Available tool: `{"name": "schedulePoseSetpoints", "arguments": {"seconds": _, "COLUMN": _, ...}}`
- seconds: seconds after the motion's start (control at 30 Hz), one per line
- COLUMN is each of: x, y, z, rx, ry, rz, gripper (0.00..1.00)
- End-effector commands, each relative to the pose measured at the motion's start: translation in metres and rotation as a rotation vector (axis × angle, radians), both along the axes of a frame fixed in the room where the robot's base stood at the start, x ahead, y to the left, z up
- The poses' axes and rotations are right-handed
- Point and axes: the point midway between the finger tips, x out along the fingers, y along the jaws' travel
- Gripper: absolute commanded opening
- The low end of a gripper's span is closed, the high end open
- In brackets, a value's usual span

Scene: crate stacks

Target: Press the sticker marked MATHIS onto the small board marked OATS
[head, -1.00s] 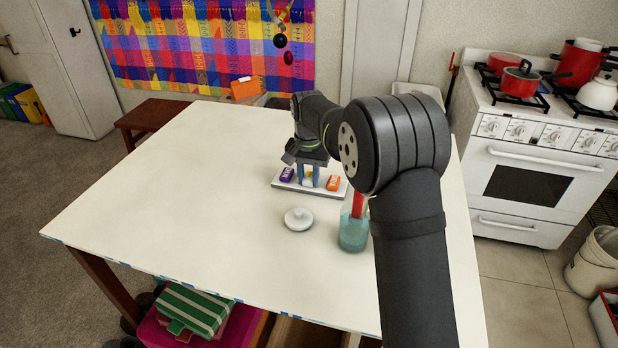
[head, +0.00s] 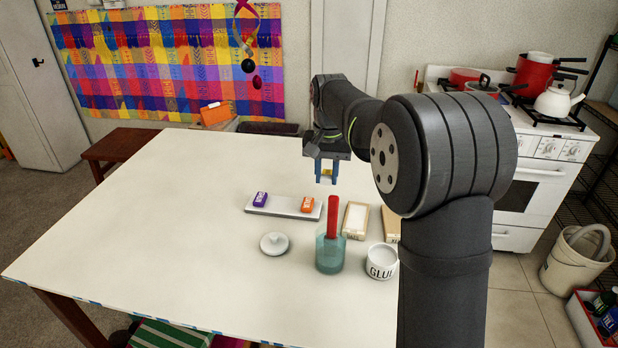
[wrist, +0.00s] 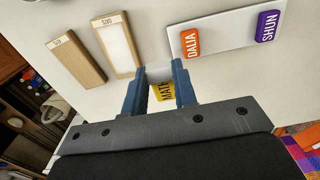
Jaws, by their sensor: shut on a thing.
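My gripper (head: 326,178) is shut on the yellow MATHIS sticker (wrist: 162,91) and holds it above the table, behind the boards. The sticker's end letters are partly hidden by a finger. The small board (wrist: 120,45) whose upside-down label appears to read OATS has a pale face and wooden edge. It also lies at the middle right in the head view (head: 355,220). The sticker is apart from it. A second small board (wrist: 75,60) lies beside it, its label too small to read surely; my arm partly hides it in the head view.
A white tray (head: 282,206) holds a purple SHUN sticker (head: 260,199) and an orange DALIA sticker (head: 307,204). In front stand a teal jar (head: 330,254) with a red handle, a glue pot (head: 381,262) and a white lid (head: 274,243). The table's left side is clear.

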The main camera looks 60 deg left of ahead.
Motion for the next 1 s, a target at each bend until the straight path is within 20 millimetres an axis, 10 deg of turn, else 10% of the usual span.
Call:
{"name": "schedulePoseSetpoints", "arguments": {"seconds": 0.33, "x": 0.046, "y": -0.065, "z": -0.03, "rx": -0.002, "ry": 0.001, "rz": -0.071, "gripper": 0.05}}
{"name": "schedulePoseSetpoints", "arguments": {"seconds": 1.0, "x": 0.048, "y": -0.069, "z": -0.082, "rx": -0.002, "ry": 0.001, "rz": -0.076, "gripper": 0.05}}
